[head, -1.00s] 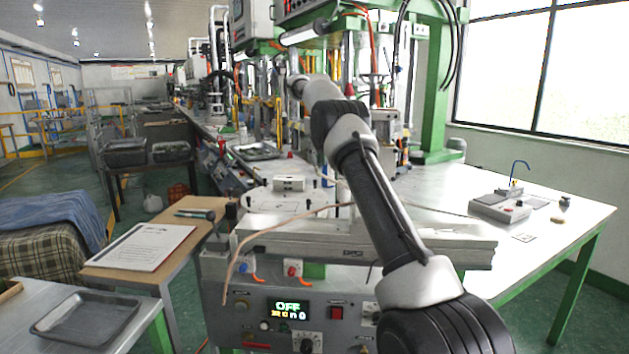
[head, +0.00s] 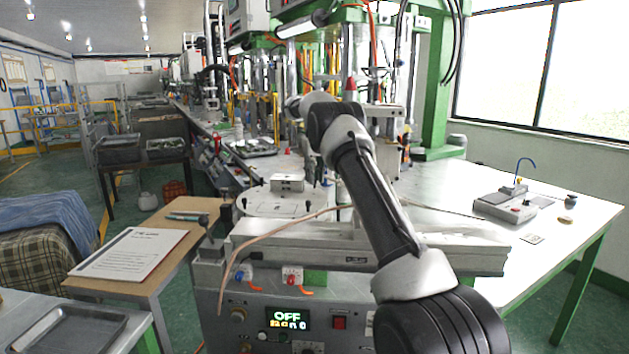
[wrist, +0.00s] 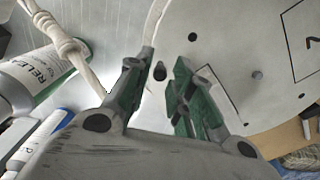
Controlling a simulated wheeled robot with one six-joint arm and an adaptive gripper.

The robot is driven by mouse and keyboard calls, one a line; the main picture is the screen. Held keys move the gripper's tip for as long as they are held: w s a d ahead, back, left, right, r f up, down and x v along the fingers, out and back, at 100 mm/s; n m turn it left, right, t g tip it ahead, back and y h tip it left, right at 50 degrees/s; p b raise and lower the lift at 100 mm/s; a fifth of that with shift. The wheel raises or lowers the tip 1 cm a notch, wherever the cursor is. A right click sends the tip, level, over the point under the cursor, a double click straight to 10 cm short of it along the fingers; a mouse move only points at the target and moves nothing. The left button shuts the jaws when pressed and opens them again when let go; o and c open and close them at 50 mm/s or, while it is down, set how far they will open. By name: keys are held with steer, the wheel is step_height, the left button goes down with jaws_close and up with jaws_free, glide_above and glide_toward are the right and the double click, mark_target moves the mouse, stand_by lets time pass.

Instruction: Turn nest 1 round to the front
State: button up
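A pale round turntable plate (head: 262,203) lies on the machine in the head view, with small dark pegs and a light metal block (head: 287,183) at its far side. In the wrist view the plate (wrist: 225,45) shows dark holes and black-outlined areas; I cannot read which nest is which. My gripper (wrist: 162,70) is open, its green-padded fingers either side of a short dark peg (wrist: 160,72) near the plate's rim. I cannot tell whether they touch it. In the head view my forearm partly hides the gripper.
A white bottle (wrist: 28,78) with a release label and a pale cord (wrist: 62,42) lie close to the gripper in the wrist view. A thin hose (head: 275,232) crosses the front of the machine. Machine columns (head: 347,60) stand behind.

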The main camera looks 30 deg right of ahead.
steer(key=shift+f, duration=0.8)
jaws_close()
steer(key=shift+w, duration=0.15)
